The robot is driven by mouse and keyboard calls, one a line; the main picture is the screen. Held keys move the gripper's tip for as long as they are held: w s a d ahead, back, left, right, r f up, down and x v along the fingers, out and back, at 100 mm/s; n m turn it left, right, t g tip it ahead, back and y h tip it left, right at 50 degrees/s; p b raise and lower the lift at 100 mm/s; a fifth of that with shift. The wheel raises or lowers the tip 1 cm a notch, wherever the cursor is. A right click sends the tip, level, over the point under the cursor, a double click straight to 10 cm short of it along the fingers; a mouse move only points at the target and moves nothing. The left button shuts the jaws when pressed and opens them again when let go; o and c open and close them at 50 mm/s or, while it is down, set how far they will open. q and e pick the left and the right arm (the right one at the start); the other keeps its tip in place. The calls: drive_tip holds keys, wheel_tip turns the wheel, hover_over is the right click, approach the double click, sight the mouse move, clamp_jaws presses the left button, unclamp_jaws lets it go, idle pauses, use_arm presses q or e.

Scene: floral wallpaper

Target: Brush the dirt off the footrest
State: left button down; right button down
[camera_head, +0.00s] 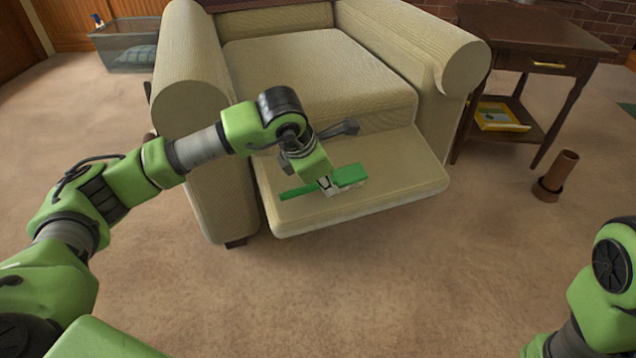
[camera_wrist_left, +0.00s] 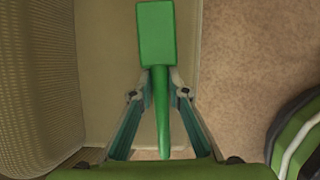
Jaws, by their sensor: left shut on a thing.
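The footrest (camera_head: 400,178) is the beige padded front panel of an armchair, folded out level. No dirt can be made out on it from here. A green brush (camera_head: 349,175) with a long handle and a block-shaped head is over the footrest. My left gripper (camera_head: 327,186) is shut on the handle near the head. In the left wrist view, the brush (camera_wrist_left: 156,40) sits between the two fingers (camera_wrist_left: 160,90), its head beyond the fingertips. I cannot tell whether the bristles touch the footrest. My right gripper is out of view; only part of my right arm shows.
The armchair seat (camera_head: 315,75) and its rolled arms rise behind the footrest. A dark side table (camera_head: 530,35) with a yellow item (camera_head: 500,117) on its shelf stands at right, beside a brown cylinder (camera_head: 557,172). A clear bin (camera_head: 128,50) stands at back left. The front carpet is clear.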

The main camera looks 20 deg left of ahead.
sight(357, 174)
use_arm(q)
drive_tip(key=shift+w+d, duration=1.45)
drive_tip(key=shift+d, duration=0.25)
drive_tip(key=shift+w+d, duration=0.9)
drive_tip(key=shift+d, duration=0.25)
drive_tip(key=shift+w+d, duration=1.6)
drive_tip(key=shift+d, duration=0.15)
